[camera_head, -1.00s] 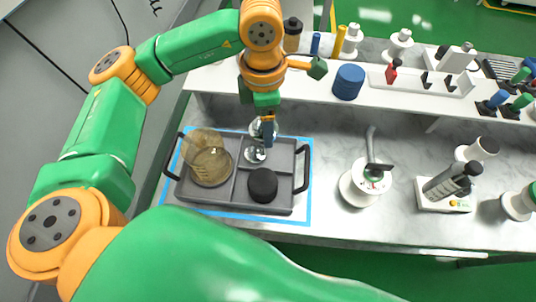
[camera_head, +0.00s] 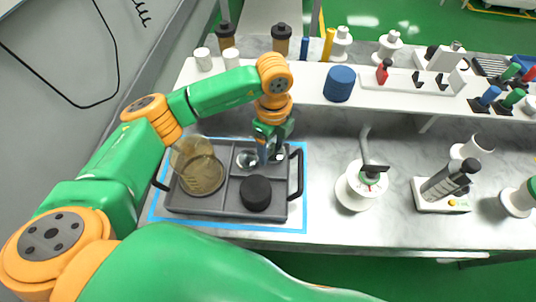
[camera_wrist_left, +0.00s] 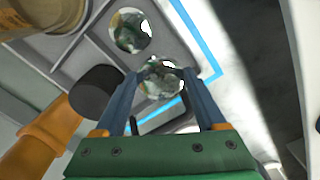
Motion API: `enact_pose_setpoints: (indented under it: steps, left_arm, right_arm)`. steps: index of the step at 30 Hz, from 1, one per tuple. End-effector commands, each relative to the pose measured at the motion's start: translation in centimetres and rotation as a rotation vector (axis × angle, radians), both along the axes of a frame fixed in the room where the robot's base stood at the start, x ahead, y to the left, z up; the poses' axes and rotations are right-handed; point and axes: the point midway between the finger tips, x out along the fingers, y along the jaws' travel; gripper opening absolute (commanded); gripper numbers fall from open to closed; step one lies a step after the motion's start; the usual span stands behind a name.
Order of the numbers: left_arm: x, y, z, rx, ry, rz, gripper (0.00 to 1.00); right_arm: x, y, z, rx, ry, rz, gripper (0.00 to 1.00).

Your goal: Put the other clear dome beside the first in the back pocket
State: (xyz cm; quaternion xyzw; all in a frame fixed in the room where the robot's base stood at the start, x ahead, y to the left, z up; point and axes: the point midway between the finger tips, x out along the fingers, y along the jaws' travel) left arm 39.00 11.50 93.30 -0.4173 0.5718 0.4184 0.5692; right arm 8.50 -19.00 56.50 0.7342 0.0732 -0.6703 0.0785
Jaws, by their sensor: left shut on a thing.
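The first clear dome (camera_head: 246,159) sits in the back pocket of the grey tray (camera_head: 222,210); it also shows in the left wrist view (camera_wrist_left: 130,31). My left gripper (camera_head: 270,156) is over the right part of that pocket, shut on the other clear dome (camera_head: 279,155). In the left wrist view the held dome (camera_wrist_left: 160,80) is between the fingertips, to the right of the first dome. The fingers partly hide it in the head view. I cannot tell whether it touches the pocket floor. My right gripper is not in view.
A black round piece (camera_head: 256,192) fills the front right pocket, and an amber beaker (camera_head: 200,170) stands in the left one. The tray's black right handle (camera_head: 297,172) is close to my gripper. A raised white shelf (camera_head: 300,80) runs behind. A white stand (camera_head: 361,187) is to the right.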

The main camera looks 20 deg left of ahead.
Motion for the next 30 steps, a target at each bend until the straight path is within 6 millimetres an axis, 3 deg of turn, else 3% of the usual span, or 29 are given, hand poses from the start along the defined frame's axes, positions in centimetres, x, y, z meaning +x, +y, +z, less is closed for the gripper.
enact_pose_setpoints:
  steps: [6, 17, 18, 19, 30]
  left_arm:
    - [-0.1, 0.0, -3.9, 0.0, 0.002, 0.001, 0.17]
    - [0.0, 0.0, -4.8, -0.001, -0.002, -0.003, 0.17]
    - [0.0, 0.0, -4.9, -0.001, -0.002, -0.003, 0.75]
    - [0.0, 0.0, -4.8, -0.002, -0.002, -0.003, 0.83]
    - [0.0, 0.0, -4.0, -0.002, -0.002, -0.003, 0.85]
  right_arm:
    - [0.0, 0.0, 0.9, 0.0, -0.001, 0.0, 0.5]
    - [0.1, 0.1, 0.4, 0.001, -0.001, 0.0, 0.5]
    - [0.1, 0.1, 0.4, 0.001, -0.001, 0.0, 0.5]
    - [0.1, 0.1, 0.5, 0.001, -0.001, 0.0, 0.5]
    - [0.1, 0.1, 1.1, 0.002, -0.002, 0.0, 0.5]
